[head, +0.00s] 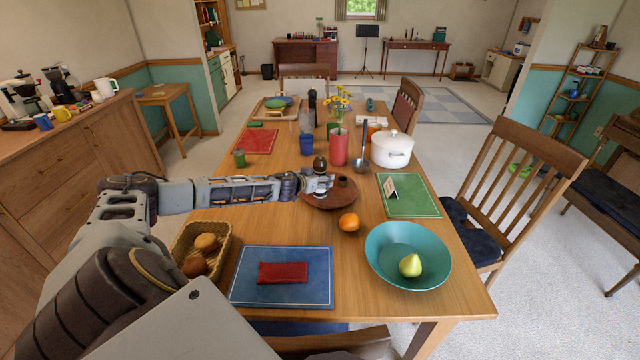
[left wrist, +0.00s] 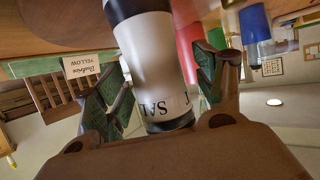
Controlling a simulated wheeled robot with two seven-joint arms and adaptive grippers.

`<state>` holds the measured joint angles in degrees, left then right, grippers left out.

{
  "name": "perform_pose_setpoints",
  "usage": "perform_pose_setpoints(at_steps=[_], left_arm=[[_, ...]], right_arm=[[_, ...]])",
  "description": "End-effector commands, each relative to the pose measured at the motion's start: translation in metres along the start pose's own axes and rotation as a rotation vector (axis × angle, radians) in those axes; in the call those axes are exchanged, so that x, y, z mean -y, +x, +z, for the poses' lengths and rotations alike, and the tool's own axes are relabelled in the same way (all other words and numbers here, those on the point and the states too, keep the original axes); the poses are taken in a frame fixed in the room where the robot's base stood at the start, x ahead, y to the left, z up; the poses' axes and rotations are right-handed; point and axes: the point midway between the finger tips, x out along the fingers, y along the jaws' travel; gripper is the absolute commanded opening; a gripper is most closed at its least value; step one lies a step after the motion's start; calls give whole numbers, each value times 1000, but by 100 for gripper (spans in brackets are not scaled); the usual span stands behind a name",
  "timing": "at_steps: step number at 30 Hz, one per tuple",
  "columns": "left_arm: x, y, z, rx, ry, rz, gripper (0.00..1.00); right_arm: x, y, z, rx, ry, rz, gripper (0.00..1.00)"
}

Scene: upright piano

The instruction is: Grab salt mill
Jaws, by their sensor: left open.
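The salt mill (left wrist: 152,65) fills the middle of the left wrist view, with a white body, dark ends and the upside-down letters of "SALT". In the head view its dark top (head: 320,163) stands at the wooden tray (head: 330,203), its lower body partly hidden by my gripper. My left gripper (head: 323,184) is open with its fingers on either side of the mill. In the left wrist view the green-padded fingers (left wrist: 158,85) flank its body, and I cannot tell whether they touch it. My right gripper is not in view.
A basket (head: 184,240) and teal bowl (head: 380,262) are nearer.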

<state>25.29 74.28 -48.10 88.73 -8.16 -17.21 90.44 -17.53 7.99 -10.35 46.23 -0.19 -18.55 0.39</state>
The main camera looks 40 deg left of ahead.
Motion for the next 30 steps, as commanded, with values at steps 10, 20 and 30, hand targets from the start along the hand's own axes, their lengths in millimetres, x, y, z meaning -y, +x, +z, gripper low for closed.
perform_pose_setpoints(at_steps=[10,20,30], left_arm=[[0,0,0,0,0,0,58],[0,0,0,0,0,0,16],[0,-1,-2,-2,0,0,11]], right_arm=[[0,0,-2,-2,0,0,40],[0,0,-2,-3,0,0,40],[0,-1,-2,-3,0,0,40]])
